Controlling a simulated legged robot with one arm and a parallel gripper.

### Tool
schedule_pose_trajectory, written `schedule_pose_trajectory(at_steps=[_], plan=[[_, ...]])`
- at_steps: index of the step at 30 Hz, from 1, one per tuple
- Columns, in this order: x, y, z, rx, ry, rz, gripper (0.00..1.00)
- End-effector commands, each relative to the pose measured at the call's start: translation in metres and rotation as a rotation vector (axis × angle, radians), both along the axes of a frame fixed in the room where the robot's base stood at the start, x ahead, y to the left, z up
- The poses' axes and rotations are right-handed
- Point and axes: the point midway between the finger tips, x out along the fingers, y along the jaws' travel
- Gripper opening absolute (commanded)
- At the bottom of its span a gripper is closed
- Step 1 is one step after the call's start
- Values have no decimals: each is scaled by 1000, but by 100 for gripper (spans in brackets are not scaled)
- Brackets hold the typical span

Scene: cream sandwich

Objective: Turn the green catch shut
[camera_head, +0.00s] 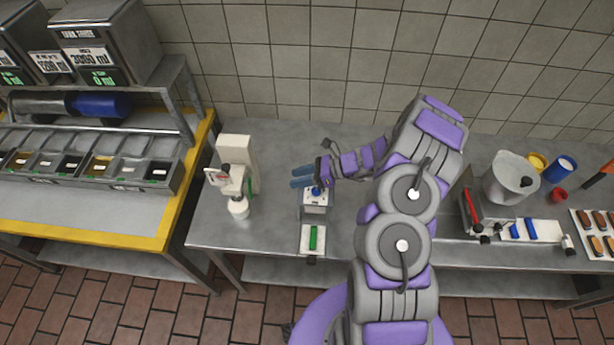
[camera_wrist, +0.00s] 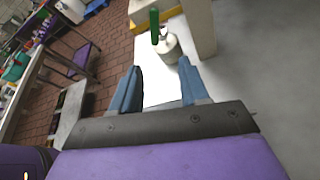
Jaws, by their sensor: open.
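A green bar (camera_head: 313,238) lies lengthwise on a small pale plate at the table's front edge. In the wrist view a green upright piece (camera_wrist: 154,24) stands by a white round container (camera_wrist: 168,46) and a cream column. I cannot tell which green part is the catch, or whether it is shut. My gripper (camera_head: 298,177) points left, its blue-grey fingers above and behind the green bar and right of the cream dispenser (camera_head: 240,160). In the wrist view my gripper (camera_wrist: 158,82) is open, with nothing between its fingers.
A small block with a blue knob (camera_head: 316,193) stands just below my gripper. The yellow-edged ingredient counter (camera_head: 110,232) is at the left. A grey pot (camera_head: 508,180) and a slicer-like device with a red handle (camera_head: 470,210) stand right of my arm.

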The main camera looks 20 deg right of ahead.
Motion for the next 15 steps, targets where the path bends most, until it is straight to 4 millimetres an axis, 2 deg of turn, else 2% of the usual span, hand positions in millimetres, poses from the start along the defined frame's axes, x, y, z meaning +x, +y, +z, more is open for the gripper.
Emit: schedule_pose_trajectory(at_steps=[1, 6, 15], plan=[[1, 12, -4, 2, 3, 7, 45], [8, 44, -17, -3, 2, 9, 45], [19, 90, -36, 0, 2, 8, 45]])
